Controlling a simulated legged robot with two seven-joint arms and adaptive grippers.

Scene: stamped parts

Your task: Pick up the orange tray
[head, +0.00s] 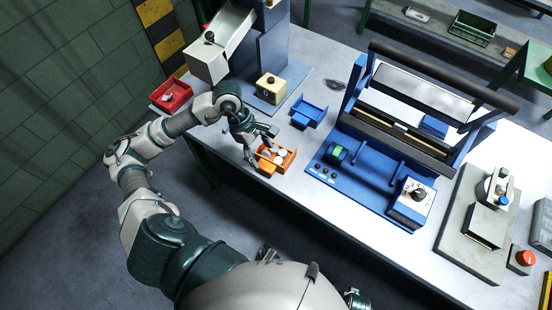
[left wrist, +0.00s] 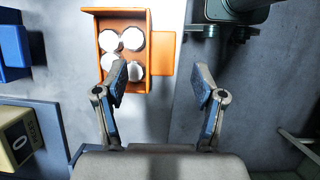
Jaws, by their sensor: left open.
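The orange tray (head: 289,160) sits on the light table near its front edge, with several white round parts in it. In the left wrist view the orange tray (left wrist: 150,40) is at the top, left of centre, and its solid orange tab sticks out to the right. My left gripper (head: 262,148) is over the tray. In the left wrist view my left gripper (left wrist: 163,83) is open and empty. One fingertip overlaps the tray's lower part and the other is right of the tab. I cannot tell whether either touches it. My right gripper is not clearly visible.
A blue tray (head: 309,112) and a yellow-beige box (head: 270,88) stand behind the orange tray. A large blue press frame (head: 357,172) stands to its right. A red bin (head: 171,95) is at the left. The table's front edge is close to the tray.

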